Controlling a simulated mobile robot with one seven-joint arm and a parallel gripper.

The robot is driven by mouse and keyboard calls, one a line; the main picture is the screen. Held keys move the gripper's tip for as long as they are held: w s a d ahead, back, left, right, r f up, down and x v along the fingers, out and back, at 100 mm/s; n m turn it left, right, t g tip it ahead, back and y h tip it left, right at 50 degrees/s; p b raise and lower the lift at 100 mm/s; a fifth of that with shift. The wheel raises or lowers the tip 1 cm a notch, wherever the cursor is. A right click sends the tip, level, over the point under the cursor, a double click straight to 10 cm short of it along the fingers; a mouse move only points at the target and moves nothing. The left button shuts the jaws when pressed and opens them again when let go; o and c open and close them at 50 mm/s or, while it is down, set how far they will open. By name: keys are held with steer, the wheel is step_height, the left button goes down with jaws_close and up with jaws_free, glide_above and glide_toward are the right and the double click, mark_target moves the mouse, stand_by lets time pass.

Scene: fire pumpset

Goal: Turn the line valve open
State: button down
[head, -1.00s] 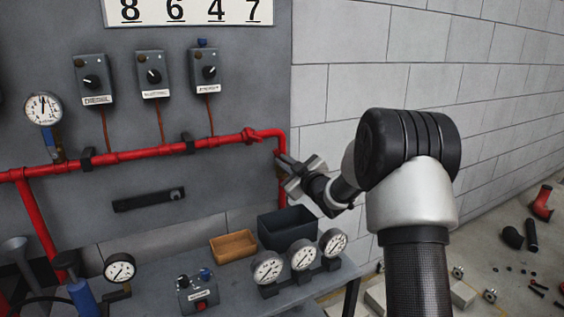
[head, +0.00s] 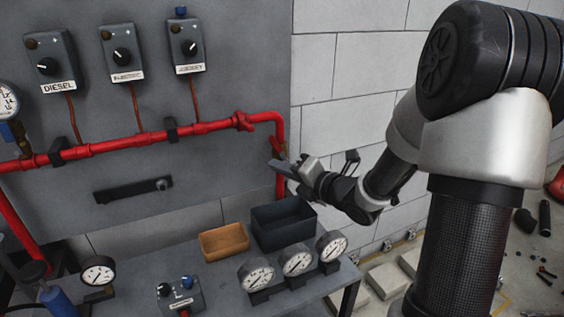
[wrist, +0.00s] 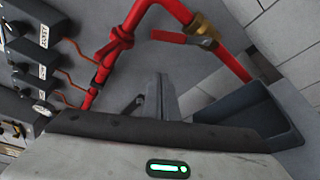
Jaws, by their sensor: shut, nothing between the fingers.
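The line valve (wrist: 203,27) shows in the wrist view as a brass body on the red pipe, just below its bend. Its red lever (wrist: 170,37) sticks out to the left, at an angle to the pipe. In the head view my gripper (head: 277,166) is in front of the vertical end of the pipe and mostly hides the valve. In the wrist view my gripper (wrist: 158,96) is shut and empty, with its fingers below the lever and apart from it in the picture.
A dark bin (head: 284,233) and an orange-brown tray (head: 224,252) stand on the bench below my gripper. Several gauges (head: 297,262) line the bench front. Control boxes (head: 122,57) hang above the red pipe (head: 145,139). Bare block wall (head: 350,75) is to the right.

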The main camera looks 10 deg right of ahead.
mark_target(279, 149)
steer(key=x, duration=0.8)
steer(key=shift+d+r+p, duration=0.1)
steer(key=shift+d+r, duration=0.25)
steer(key=shift+d, duration=0.25)
steer(key=shift+d+r+p, duration=0.15)
steer(key=shift+d+r, duration=0.15)
steer(key=shift+d, duration=0.35)
steer(key=shift+d+r+p, duration=0.1)
steer(key=shift+d+r, duration=0.25)
steer(key=shift+d, duration=0.25)
steer(key=shift+w+d+r+m+t+y+b, duration=0.25)
steer(key=shift+d+m+b, duration=0.2)
steer(key=shift+d+m, duration=0.25)
steer(key=shift+w+d+r+m+y+b, duration=0.15)
steer(key=shift+d+r+m+b, duration=0.15)
steer(key=shift+d+m+b, duration=0.35)
steer(key=shift+w+d+r+m+t+y+b, duration=0.1)
steer(key=shift+d+r+m+t+y+b, duration=0.15)
steer(key=shift+d+m, duration=0.4)
steer(key=shift+r, duration=0.1)
steer(key=shift+a, duration=0.15)
